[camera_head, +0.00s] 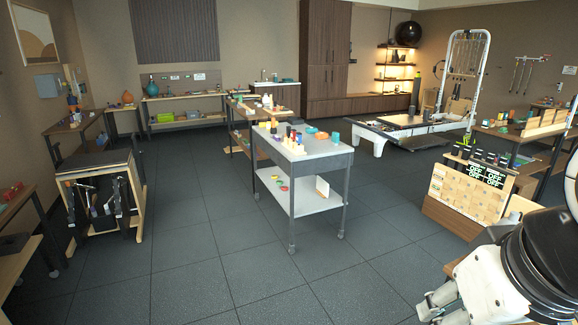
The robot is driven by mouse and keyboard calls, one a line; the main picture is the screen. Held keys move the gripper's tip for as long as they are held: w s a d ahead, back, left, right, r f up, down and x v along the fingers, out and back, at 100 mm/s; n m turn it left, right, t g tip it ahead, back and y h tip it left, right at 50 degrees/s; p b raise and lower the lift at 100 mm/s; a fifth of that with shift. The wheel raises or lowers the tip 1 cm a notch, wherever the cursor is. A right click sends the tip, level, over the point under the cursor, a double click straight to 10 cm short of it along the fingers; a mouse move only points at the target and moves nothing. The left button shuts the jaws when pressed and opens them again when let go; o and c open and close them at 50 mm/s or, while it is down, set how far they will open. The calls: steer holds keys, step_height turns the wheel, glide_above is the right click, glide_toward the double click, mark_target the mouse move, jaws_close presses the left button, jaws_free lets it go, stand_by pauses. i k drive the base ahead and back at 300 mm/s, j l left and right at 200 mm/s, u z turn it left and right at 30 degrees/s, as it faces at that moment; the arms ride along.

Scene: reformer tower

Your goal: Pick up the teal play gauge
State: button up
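A small teal object (335,137) sits on the right end of the grey cart's top (318,148). It is too small to tell whether it is the teal play gauge. A teal vase-like object (153,88) stands on the far bench at the back left. My gripper (430,305) shows at the bottom right, low and far in front of the cart. Its fingers are small and partly cut off by the frame, and I cannot tell whether they are open or shut. I see nothing clearly held in it.
A wooden panel unit (468,192) stands at the right, near my arm. A black-topped stand (95,160) with hanging straps is at the left. The dark tiled floor (200,240) before the cart is clear.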

mark_target(335, 136)
steer(key=i, duration=3.05)
steer(key=i+l+u, duration=0.1)
steer(key=i, duration=1.45)
